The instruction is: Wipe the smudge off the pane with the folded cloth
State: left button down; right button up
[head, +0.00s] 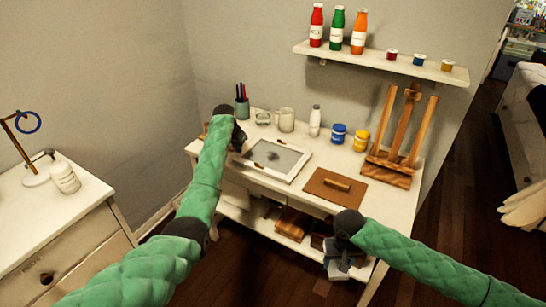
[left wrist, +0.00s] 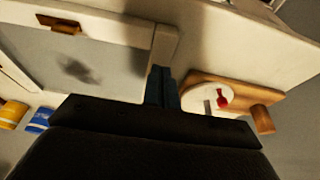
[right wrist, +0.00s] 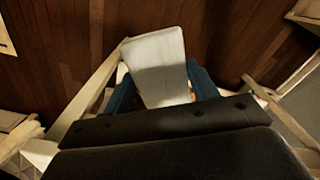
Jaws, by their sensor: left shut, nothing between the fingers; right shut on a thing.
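The pane (head: 289,149) is grey in a white frame with brown wooden grips, lying on the white desk. A dark smudge (head: 272,156) is near its middle, and it also shows in the left wrist view (left wrist: 76,69). My left gripper (head: 240,145) is shut and empty beside the pane's left edge. In the left wrist view its blue fingers (left wrist: 162,88) are together by the frame corner. My right gripper (head: 342,252) is shut on the folded cloth (right wrist: 155,52), which is pale grey, held in front of the desk's front edge, away from the pane.
A brown board with a wooden handle (head: 338,184) lies right of the pane. Behind are a pen cup (head: 242,108), mug (head: 286,120), white bottle (head: 314,122), and blue (head: 338,134) and yellow (head: 360,140) jars. A wooden easel (head: 396,140) stands at right.

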pick_arm(q)
jog(key=shift+r+p, duration=1.85)
jog(key=shift+r, duration=0.55)
pick_arm(e)
jog(key=shift+r, duration=2.1)
